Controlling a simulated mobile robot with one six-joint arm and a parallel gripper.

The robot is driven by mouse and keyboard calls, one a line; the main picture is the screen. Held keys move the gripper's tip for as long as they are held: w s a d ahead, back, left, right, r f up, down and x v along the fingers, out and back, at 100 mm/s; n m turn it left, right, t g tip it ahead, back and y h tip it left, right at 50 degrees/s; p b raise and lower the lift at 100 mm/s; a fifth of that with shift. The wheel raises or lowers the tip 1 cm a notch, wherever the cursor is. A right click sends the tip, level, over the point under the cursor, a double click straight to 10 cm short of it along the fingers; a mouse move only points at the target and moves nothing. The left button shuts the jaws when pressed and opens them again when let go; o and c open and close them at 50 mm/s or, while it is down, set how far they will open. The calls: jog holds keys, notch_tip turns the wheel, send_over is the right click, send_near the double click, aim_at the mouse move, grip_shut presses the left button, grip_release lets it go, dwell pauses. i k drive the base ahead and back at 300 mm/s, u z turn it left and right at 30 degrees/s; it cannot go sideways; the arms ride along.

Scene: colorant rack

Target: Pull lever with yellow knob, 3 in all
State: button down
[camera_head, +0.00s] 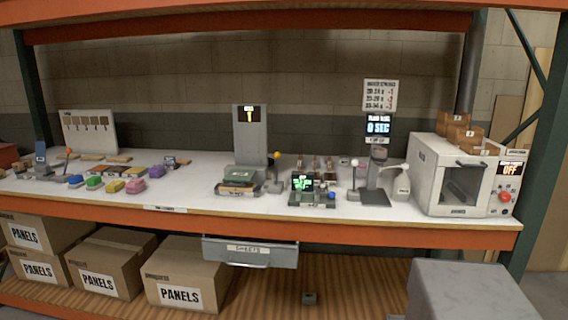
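The yellow knob (277,155) tops an upright lever (275,178) on the bench, just right of a tall grey machine (249,135). The lever looks roughly vertical. A small display (249,114) on the machine is lit yellow, its text too small to read surely. My gripper is not in view, and nothing touches the lever.
An orange knob (69,151) stands at the far left, and a white knob (354,162) right of the yellow one. A green-screen device (303,183) sits close in front right of the lever. A white oven-like box (435,165) stands at right. Coloured blocks (135,185) lie left.

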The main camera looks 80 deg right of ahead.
aim_at(277, 154)
jog(key=u, duration=0.1)
jog(key=k, duration=2.05)
jog(key=z, duration=1.1)
jog(key=i, duration=1)
jog(key=u, duration=0.1)
